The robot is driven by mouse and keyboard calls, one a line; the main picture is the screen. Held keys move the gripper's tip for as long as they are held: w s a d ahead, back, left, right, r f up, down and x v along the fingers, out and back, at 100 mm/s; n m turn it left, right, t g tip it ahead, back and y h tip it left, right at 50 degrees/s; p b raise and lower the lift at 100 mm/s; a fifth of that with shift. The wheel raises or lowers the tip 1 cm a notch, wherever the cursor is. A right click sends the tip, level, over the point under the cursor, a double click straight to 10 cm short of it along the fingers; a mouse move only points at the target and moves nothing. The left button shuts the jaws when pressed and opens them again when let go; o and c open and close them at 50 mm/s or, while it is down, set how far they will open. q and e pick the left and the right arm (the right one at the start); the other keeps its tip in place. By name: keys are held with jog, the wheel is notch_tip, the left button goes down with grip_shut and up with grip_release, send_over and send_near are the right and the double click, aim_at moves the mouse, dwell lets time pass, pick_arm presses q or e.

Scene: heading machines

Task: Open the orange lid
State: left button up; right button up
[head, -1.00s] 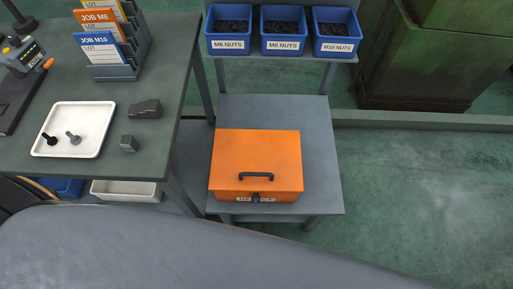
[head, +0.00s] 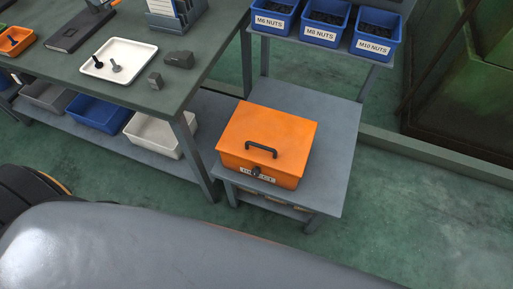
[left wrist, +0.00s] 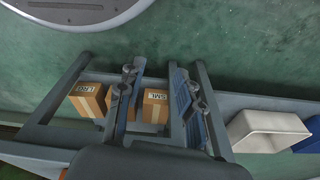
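The orange lid (head: 268,128) tops a closed orange box on a low grey stand (head: 342,140). It has a black handle (head: 262,149). A dark latch (head: 256,171) sits on the box's front beside a white label, which is only partly readable. My left gripper (left wrist: 157,78) shows only in the left wrist view, its two fingers apart with nothing held between them. It is in front of the stand's lower shelf, with cardboard boxes (left wrist: 156,105) beyond the fingers. My right gripper is in neither view.
Blue nut bins (head: 325,22) stand on a raised shelf behind the box. A green workbench (head: 140,88) with a white tray (head: 107,74) is at left. A white bin (left wrist: 268,130) is on the bench's lower shelf. Open floor (head: 420,220) lies at right.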

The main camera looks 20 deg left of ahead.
pick_arm(q)
jog(key=w+d+r+b, duration=0.1)
jog(key=w+r+b, duration=0.1)
jog(key=w+r, duration=0.55)
notch_tip(320, 180, up, 31)
jog(key=m+h+b, duration=0.3)
jog(key=m+h, duration=0.1)
jog(key=m, duration=1.3)
send_over(260, 146)
jog(key=s+a, duration=0.3)
jog(key=a, duration=0.3)
jog(key=x, duration=1.3)
jog(key=shift+w+d, duration=0.3)
jog(key=shift+w, duration=0.1)
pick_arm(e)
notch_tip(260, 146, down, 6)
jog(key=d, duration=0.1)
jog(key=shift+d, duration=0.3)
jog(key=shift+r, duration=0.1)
pick_arm(q)
jog(key=shift+n, duration=0.3)
grip_shut()
